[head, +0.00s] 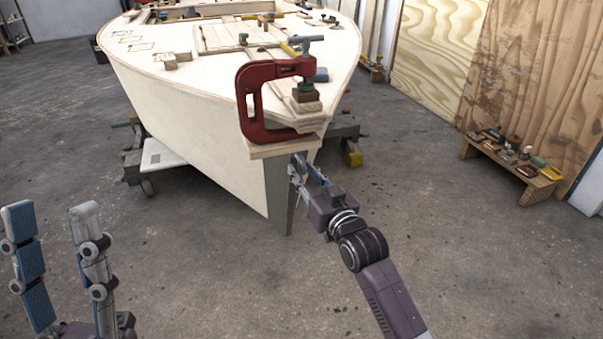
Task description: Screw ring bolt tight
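The plywood hull (190,120) points its bow towards me. At the bow a grey stem (279,195) runs down below a pale wood block. My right gripper (300,164) is at the right side of this stem, close under the block, with its fingertips against or very near it. I cannot make out the ring bolt; it is hidden by the fingers or too small to see. Whether the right fingers hold anything cannot be told. My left gripper (51,208) is at the lower left, fingers apart and pointing up, empty and away from the hull.
A red C-clamp (246,104) grips the bow, just above my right gripper. A low wooden bench (511,172) with tools stands at the right. The concrete floor (190,270) in front is clear.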

